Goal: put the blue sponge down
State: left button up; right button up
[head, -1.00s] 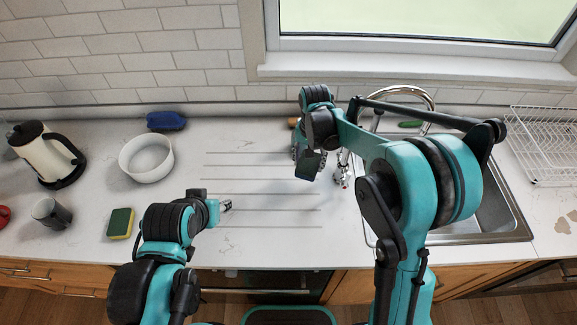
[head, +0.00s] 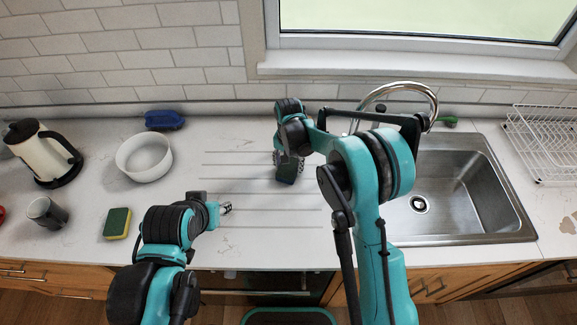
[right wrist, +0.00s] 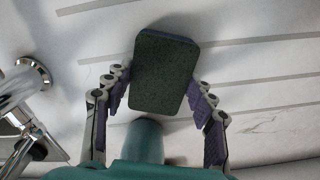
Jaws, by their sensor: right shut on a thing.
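The blue sponge (right wrist: 166,72) has a dark green scouring face and a thin blue edge in the right wrist view. It sits between the two fingers of my right gripper (right wrist: 158,86), which is shut on it. In the head view the sponge (head: 287,173) is a small dark block below my right gripper (head: 288,160), over the grooved part of the counter (head: 240,240). I cannot tell whether it touches the counter. My left gripper (head: 226,208) is near the front of the grooves, apart from the sponge; its jaw opening is too small to judge.
The sink (head: 470,190) and faucet (head: 432,100) are on the right, with a wire rack (head: 550,140) beyond. A white bowl (head: 145,170), dark blue item (head: 164,119), green-yellow sponge (head: 117,223), cup (head: 47,212) and kettle (head: 45,155) stand left. The grooves are mostly clear.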

jog(key=shift+f, duration=0.1)
jog(key=shift+f, duration=0.15)
jog(key=o, duration=0.6)
jog(key=shift+o, duration=0.2)
